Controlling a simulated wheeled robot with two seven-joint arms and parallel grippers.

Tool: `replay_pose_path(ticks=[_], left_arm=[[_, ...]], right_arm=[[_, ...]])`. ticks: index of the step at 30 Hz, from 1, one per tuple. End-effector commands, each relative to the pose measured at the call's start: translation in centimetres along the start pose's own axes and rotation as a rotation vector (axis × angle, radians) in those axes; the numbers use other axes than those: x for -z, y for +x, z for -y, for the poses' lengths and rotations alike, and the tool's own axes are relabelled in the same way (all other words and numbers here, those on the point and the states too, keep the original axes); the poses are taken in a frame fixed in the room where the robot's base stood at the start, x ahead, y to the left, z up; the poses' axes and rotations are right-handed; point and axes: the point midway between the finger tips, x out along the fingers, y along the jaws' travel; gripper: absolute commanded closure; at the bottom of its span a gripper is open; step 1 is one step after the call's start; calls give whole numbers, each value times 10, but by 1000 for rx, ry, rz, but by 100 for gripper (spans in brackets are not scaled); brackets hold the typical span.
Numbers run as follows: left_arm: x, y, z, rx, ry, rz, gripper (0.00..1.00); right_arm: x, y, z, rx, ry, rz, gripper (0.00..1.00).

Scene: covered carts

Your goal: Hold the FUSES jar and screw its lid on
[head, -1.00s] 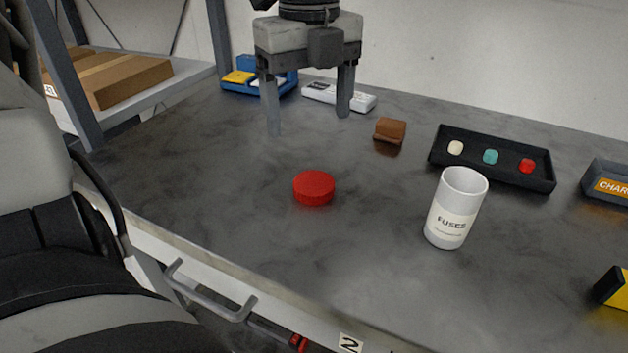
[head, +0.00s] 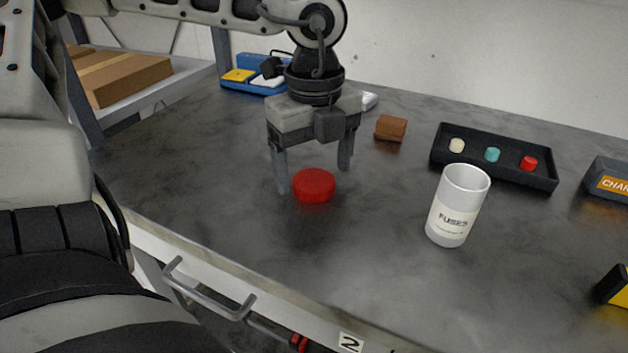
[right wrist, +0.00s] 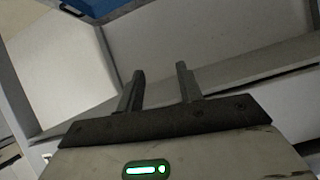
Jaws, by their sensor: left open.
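The white FUSES jar (head: 452,222) stands upright and open-topped on the dark grey worktop, right of centre in the head view. The red round lid (head: 314,186) lies flat on the worktop to the left of the jar. My left gripper (head: 313,180) points down with its fingers apart, one at each side of the lid; I cannot tell whether they touch it. In the right wrist view my right gripper (right wrist: 160,88) has its two fingers apart with nothing between them, away from the jar and lid.
A black tray (head: 545,181) with three coloured pieces sits behind the jar. A brown block (head: 391,128) lies left of the tray. A charger box (head: 610,180) and a yellow-black object (head: 614,287) are at right. The front worktop is clear.

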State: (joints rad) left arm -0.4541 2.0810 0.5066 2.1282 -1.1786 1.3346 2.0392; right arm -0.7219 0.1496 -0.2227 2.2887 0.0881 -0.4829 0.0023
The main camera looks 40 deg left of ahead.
Motion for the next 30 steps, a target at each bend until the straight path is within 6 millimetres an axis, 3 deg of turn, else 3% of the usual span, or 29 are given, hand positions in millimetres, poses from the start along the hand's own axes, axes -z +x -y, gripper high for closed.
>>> replay_pose_path(ticks=[4, 14, 20, 30], left_arm=[[0, 13, 0, 1, -2, -1, 20], [0, 13, 0, 3, -2, 0, 20], [0, 13, 0, 2, -2, 0, 67], [0, 11, 0, 3, -2, 1, 68]], right_arm=[[-1, 0, 0, 0, 0, 1, 64], [-1, 0, 0, 0, 0, 1, 64], [-1, 0, 0, 0, 1, 2, 64], [-1, 0, 0, -2, 5, 1, 64]])
